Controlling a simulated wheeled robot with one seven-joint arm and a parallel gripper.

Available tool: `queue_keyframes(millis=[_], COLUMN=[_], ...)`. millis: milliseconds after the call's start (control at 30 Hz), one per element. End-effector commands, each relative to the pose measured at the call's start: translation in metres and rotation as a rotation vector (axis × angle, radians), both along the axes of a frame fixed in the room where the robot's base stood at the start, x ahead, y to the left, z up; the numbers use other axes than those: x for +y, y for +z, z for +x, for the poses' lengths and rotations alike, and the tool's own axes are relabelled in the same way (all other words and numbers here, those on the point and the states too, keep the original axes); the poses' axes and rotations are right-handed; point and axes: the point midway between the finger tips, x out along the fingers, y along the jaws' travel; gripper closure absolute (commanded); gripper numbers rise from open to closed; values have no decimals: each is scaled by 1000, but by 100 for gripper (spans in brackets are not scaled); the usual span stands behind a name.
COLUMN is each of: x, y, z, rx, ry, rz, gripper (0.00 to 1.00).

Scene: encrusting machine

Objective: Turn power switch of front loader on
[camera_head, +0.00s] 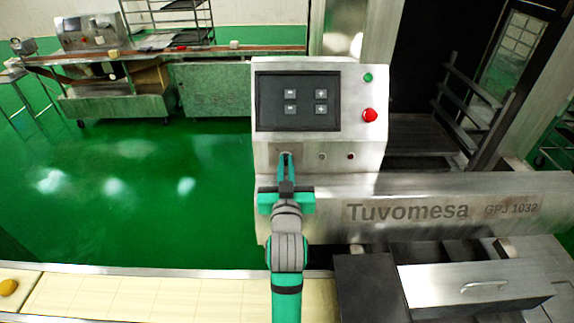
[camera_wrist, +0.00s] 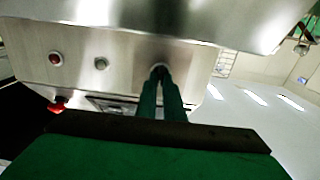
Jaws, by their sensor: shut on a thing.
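The machine's grey metal control housing (camera_head: 310,150) carries a dark screen with several buttons. Below the screen is a row of small controls. My gripper (camera_head: 285,158) is at the left end of this row, its fingers pointing at the panel. In the wrist view, my gripper (camera_wrist: 159,74) has its fingertips closed together around a small switch (camera_wrist: 158,66) on the panel. The fingers hide most of the switch, so its turned position cannot be told. To its right in the head view are a small round grey control (camera_head: 322,156) and a small red one (camera_head: 350,156).
A red mushroom button (camera_head: 369,115) and a green button (camera_head: 368,77) sit right of the screen (camera_head: 297,101). A conveyor belt (camera_head: 150,297) runs along the front left. A metal box with a handle (camera_head: 475,286) stands at the front right. Green floor lies open at left.

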Motion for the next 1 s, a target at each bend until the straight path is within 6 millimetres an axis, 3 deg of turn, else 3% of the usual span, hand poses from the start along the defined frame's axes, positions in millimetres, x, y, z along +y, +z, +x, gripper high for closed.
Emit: queue_keyframes(millis=[600, 1000], x=[-7, -10], y=[-6, -6], z=[0, -1], rx=[12, 11], ry=[-10, -13], rz=[559, 766], gripper=[100, 100])
